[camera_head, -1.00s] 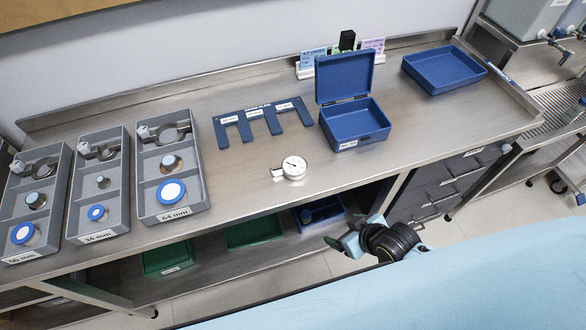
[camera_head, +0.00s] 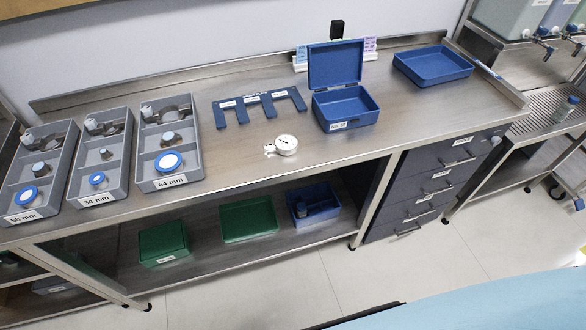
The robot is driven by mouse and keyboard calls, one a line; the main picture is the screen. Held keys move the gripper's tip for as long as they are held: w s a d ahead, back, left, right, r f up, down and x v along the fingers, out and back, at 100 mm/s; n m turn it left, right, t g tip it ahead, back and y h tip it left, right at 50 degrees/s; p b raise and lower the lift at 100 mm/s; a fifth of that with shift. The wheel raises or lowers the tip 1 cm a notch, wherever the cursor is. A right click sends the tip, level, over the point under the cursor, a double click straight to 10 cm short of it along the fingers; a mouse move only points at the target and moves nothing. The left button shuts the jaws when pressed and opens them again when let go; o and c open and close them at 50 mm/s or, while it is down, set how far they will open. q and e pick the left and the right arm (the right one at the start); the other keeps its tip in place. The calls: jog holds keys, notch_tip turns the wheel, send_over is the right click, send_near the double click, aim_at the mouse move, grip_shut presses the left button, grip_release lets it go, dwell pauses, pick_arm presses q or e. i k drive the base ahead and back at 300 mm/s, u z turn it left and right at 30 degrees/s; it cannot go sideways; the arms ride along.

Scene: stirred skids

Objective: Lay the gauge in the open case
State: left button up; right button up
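The gauge (camera_head: 286,145) is a small round white dial with a short metal stem on its left. It lies on the steel bench top, near the front edge. The open case (camera_head: 346,108) is a blue box with its lid (camera_head: 335,64) raised at the back and a white label on its front. It stands behind and to the right of the gauge, apart from it, and its visible inside looks empty. Neither of my grippers shows in the head view.
Three grey trays (camera_head: 167,184) with rings and blue-topped parts stand at the left. A blue comb-shaped plate (camera_head: 259,106) lies behind the gauge. A shallow blue tray (camera_head: 433,66) sits at the back right. The bench front around the gauge is clear. Green bins (camera_head: 249,220) sit on the shelf below.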

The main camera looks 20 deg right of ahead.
aim_at(343, 115)
jog(key=k, duration=0.8)
jog(key=u, duration=0.8)
jog(key=i, duration=1.35)
jog(key=z, duration=0.9)
